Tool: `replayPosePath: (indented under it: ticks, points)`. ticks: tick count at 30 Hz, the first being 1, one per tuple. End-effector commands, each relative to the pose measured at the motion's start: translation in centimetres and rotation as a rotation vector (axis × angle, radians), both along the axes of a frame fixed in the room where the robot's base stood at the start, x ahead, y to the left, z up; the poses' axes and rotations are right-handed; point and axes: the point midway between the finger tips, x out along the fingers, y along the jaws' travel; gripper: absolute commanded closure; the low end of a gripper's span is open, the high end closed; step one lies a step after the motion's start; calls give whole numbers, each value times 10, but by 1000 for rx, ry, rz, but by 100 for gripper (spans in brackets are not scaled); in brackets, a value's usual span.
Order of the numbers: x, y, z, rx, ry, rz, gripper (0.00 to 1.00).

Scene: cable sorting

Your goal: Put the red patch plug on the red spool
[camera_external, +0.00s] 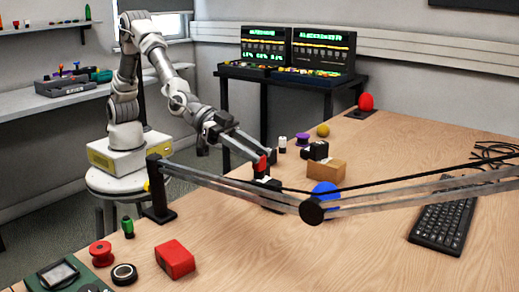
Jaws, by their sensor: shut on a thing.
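My gripper (264,158) is low over the middle of the wooden table, its fingers shut around a small red piece, which looks like the red patch plug (260,164). The fingers hide part of the plug. A dark block with a pale top sits just below it; I cannot tell whether they touch. The red spool (101,253) stands upright at the table's front left, well away from my gripper, with nothing visible on it.
A metal bar arm with a black joint (312,210) crosses in front of my gripper. A red box (175,258), black ring (124,274) and green bottle-like piece (128,228) are near the spool. A cardboard box (325,169) and keyboard (443,221) lie right.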

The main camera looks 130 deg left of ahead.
Motion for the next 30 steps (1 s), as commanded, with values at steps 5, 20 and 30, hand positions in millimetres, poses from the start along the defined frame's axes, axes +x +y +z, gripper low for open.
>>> replayPosePath:
  ticks: [5,20,30]
  points:
    - [0,-1,35,-1,-6,-2,100]
    - [-55,-125,55,-2,-1,-75,100]
    - [-185,-257,56,3,1,-136,100]
